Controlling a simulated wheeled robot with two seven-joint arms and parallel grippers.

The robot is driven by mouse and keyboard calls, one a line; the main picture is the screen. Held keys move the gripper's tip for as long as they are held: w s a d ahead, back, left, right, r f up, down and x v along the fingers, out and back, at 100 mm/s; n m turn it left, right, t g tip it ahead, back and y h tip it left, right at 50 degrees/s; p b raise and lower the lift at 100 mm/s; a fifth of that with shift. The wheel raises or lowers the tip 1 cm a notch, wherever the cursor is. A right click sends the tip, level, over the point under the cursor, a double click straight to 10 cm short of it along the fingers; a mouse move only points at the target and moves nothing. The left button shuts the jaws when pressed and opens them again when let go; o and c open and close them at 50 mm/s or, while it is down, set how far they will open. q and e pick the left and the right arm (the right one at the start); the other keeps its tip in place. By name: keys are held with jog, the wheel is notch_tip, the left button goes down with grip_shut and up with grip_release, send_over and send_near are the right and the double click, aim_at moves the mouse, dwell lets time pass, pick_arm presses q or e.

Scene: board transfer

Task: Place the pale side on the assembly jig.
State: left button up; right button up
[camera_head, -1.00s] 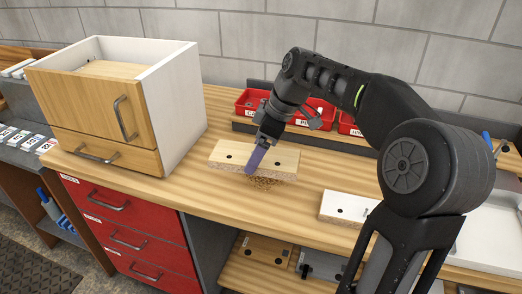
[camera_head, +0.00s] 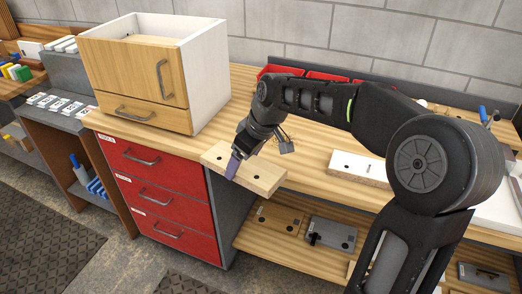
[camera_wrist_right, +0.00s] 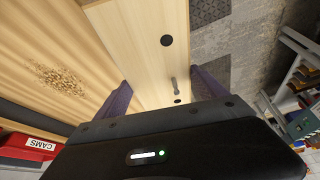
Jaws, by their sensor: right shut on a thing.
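A pale wooden board (camera_head: 264,177) with dark holes, which looks like the pale side, is held in my right gripper (camera_head: 234,166). In the head view it is tilted and reaches over the bench's front edge. In the right wrist view the board (camera_wrist_right: 135,45) lies between the two purple fingers (camera_wrist_right: 162,92), one along each long edge. My left gripper is not in view. I cannot make out the assembly jig for certain in these frames.
A wooden cabinet (camera_head: 135,70) stands on the bench to the left, above red drawers (camera_head: 172,172). A white board (camera_head: 357,168) lies on the bench at right. Red bins (camera_head: 283,71) line the back. Sawdust (camera_wrist_right: 58,78) lies on the bench. Boards (camera_head: 275,219) sit on the lower shelf.

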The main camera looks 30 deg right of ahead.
jog(key=w+a+f+m+h, duration=0.1)
jog(key=w+a+f+m, duration=0.1)
jog(key=a, duration=0.3)
jog(key=w+a+f+m, duration=0.2)
jog(key=a+f, duration=0.1)
jog(key=a, duration=0.3)
jog(key=shift+w+a+f+h, duration=0.15)
jog(key=shift+w+h, duration=0.05)
jog(key=shift+h, duration=0.2)
